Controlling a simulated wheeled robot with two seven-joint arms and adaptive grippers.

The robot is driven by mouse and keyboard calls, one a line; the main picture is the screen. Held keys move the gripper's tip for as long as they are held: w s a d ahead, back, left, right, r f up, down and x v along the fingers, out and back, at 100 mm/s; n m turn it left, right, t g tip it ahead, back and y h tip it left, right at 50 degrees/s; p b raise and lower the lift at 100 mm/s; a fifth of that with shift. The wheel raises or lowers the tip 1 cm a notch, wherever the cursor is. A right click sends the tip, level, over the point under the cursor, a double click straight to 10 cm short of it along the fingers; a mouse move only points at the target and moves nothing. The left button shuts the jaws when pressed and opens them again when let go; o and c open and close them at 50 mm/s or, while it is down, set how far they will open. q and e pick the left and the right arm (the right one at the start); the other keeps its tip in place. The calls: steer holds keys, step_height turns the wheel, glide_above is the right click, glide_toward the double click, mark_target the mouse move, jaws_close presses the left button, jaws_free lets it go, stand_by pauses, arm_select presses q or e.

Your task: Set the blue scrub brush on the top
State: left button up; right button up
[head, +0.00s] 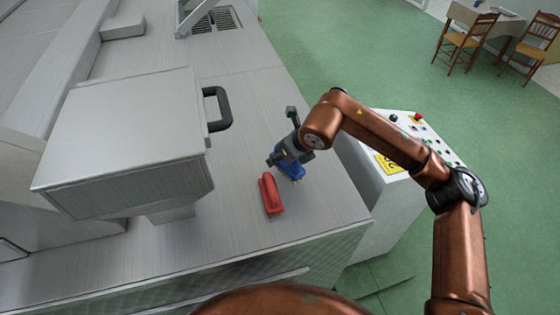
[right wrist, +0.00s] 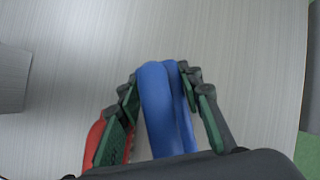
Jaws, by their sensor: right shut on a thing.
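The blue scrub brush (head: 292,171) is at the front right part of a grey brushed-metal top (head: 315,203). My right gripper (head: 288,160) comes down on it from above and is shut on it. In the right wrist view the blue brush (right wrist: 160,105) stands between the two green-padded fingers, with the metal top behind it. I cannot tell whether the brush touches the top or is slightly above it. A red brush (head: 270,194) lies on the top just left of the blue one; it is partly hidden behind a finger in the wrist view (right wrist: 95,143). My left gripper is out of view.
A large metal box with a black handle (head: 218,109) rises left of the brushes. A control panel (head: 412,140) with buttons stands beyond the top's right edge. Bare metal lies in front of and behind the brushes. A table and chairs (head: 465,42) are far off.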

mark_target(280, 163)
step_height(280, 163, down, 3)
steer(key=shift+w+d+r+p, duration=0.1)
steer(key=shift+w+r+p, duration=0.1)
steer(key=shift+p, duration=0.15)
steer(key=shift+s+f, duration=0.2)
steer(key=shift+f, duration=0.05)
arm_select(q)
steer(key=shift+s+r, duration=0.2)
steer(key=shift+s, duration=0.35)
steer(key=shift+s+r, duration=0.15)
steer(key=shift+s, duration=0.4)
arm_select(e)
steer(key=o, duration=0.8)
steer(key=shift+w+f, duration=0.1)
steer(key=shift+f, duration=0.05)
steer(key=shift+c, duration=0.2)
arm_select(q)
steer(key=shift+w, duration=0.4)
arm_select(e)
steer(key=o, duration=0.4)
steer(key=shift+o, duration=0.2)
steer(key=shift+r, duration=0.2)
arm_select(q)
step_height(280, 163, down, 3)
steer(key=b, duration=0.3)
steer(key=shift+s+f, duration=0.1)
arm_select(e)
steer(key=v, duration=1.2)
